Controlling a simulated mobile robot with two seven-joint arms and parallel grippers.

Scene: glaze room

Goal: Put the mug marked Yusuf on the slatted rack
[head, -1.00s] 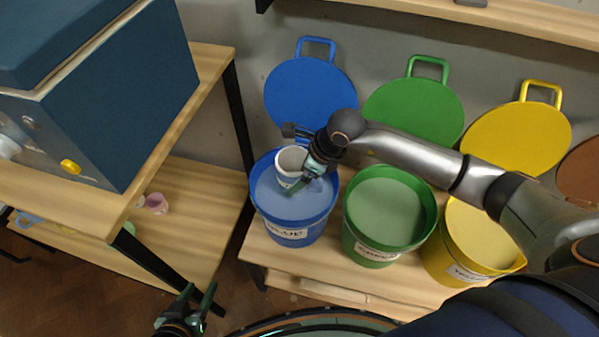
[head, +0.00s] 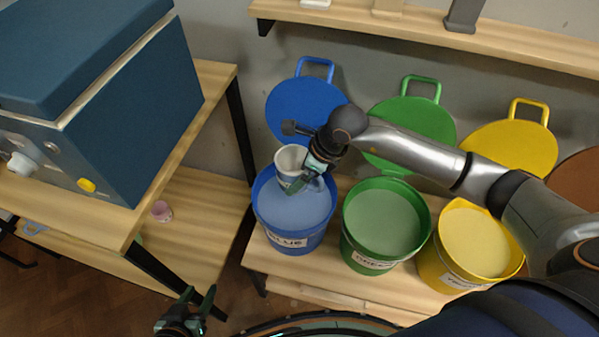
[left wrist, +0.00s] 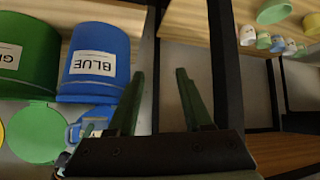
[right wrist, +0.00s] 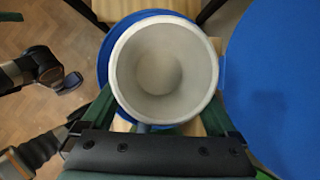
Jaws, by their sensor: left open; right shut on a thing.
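A white-grey mug (head: 289,158) is held upright above the blue glaze bucket (head: 293,240), over the back of its rim. My right gripper (head: 308,178) is shut on it. In the right wrist view the mug (right wrist: 165,75) is seen from above, empty inside, with a gripper finger on each side. I cannot read any name on it. My left gripper (head: 198,298) is open and empty, low in front of the shelving; its fingers also show in the left wrist view (left wrist: 160,78). I cannot make out a slatted rack.
A green bucket (head: 385,225) and a yellow bucket (head: 472,245) stand right of the blue one, with lids leaning behind. A blue kiln-like box (head: 110,110) sits on the left table. A pink cup (head: 161,211) is on its lower shelf. A wall shelf (head: 420,22) runs above.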

